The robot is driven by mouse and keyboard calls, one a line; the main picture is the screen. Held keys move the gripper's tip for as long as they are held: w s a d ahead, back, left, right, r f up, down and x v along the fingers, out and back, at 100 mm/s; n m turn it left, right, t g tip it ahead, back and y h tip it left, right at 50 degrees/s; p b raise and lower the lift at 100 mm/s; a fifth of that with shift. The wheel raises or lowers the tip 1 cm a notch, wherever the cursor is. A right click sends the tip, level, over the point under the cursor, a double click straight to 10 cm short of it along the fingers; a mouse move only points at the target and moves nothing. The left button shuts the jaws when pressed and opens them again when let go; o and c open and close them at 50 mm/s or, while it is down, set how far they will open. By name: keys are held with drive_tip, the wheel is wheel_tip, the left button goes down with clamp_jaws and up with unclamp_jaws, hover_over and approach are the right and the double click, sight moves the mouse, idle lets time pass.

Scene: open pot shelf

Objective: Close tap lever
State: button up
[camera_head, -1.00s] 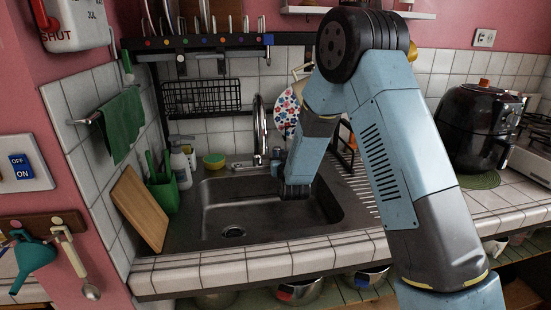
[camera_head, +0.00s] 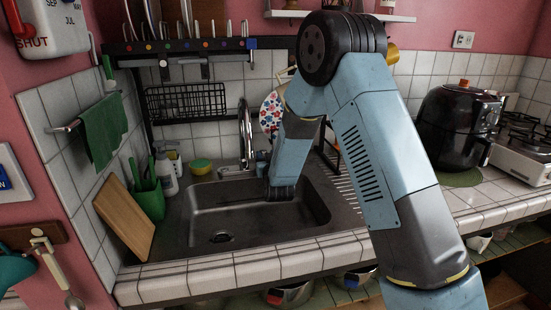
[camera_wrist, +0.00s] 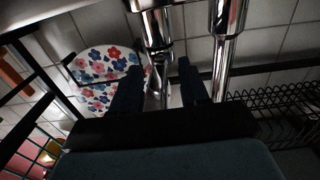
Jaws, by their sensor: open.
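The chrome tap (camera_head: 244,135) stands at the back of the sink (camera_head: 195,190), with its curved spout upright in the head view. In the wrist view the tap's chrome body (camera_wrist: 157,28) is at top centre, with a second chrome tube (camera_wrist: 227,18) to its right. A thinner chrome part, perhaps the lever, shows between my gripper's (camera_wrist: 160,78) two dark fingers. The fingers are apart, one on each side of it; I cannot tell whether they touch it. In the head view my arm reaches over the sink, and my fingers are not clearly visible.
A flowered plate (camera_wrist: 105,62) and a black wire basket (camera_wrist: 275,108) flank the tap in the wrist view. The sink basin is empty.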

drive_tip(key=shift+f, duration=0.1)
drive_tip(key=shift+s, duration=0.2)
drive_tip(key=v, duration=1.3)
drive_tip(key=shift+s, duration=0.2)
drive_tip(key=shift+d, duration=0.1)
drive_tip(key=shift+c, duration=0.3)
